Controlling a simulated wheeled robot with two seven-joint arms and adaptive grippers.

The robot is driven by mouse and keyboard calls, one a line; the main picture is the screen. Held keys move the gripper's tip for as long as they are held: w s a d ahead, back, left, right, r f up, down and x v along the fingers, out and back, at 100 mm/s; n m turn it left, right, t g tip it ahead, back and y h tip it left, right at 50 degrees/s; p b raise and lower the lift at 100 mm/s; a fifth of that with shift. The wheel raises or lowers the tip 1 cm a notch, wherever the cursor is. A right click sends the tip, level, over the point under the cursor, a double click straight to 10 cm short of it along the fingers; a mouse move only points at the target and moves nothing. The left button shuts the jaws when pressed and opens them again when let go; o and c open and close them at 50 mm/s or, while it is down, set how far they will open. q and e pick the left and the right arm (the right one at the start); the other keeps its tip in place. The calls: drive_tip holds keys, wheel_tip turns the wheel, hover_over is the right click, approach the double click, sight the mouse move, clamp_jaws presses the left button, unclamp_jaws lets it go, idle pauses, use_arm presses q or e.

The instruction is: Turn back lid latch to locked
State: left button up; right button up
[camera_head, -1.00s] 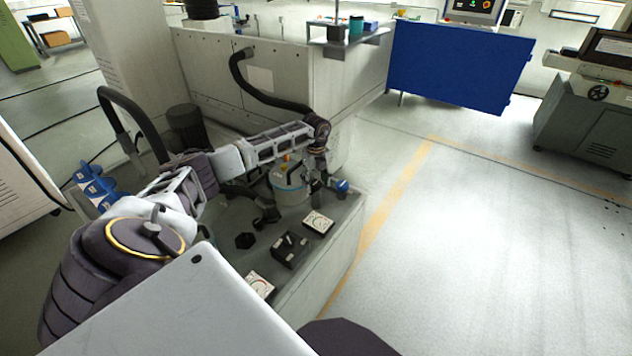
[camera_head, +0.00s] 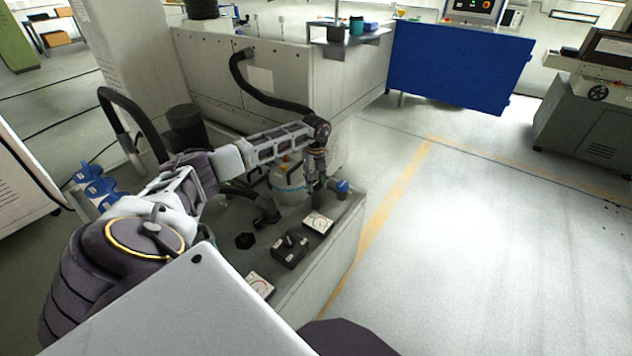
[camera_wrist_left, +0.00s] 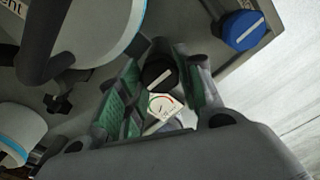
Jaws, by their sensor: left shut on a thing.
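A black round knob (camera_wrist_left: 160,74) with a white line across its top shows between my left fingers in the left wrist view. A white plate with a red arc (camera_wrist_left: 163,104) lies just beyond it. My left gripper (camera_wrist_left: 158,88), with green finger pads, is shut on this knob. In the head view my left gripper (camera_head: 316,190) is low over the bench, between a white canister and a blue knob (camera_head: 342,186); the black knob is hidden there by the gripper. The blue knob, also with a white line, shows apart from the fingers in the wrist view (camera_wrist_left: 243,29). I cannot tell any latch label.
The white canister (camera_head: 289,190) with a blue band stands close to the left of the gripper. Nearer me on the bench are a black switch box (camera_head: 290,250) and white dial plates (camera_head: 319,222). Open floor (camera_head: 470,240) lies to the right.

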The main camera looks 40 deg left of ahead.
use_arm(q)
drive_tip(key=m, duration=0.2)
drive_tip(key=shift+r+m, duration=0.1)
drive_tip(key=shift+m, duration=0.2)
drive_tip(key=shift+m+p, duration=0.4)
drive_tip(key=shift+m, duration=0.7)
drive_tip(key=m, duration=0.7)
drive_tip(key=shift+m, duration=0.8)
drive_tip(key=m, duration=0.2)
drive_tip(key=shift+m, duration=1)
use_arm(e)
drive_tip(key=shift+s+d, duration=0.45)
drive_tip(key=shift+d, duration=0.15)
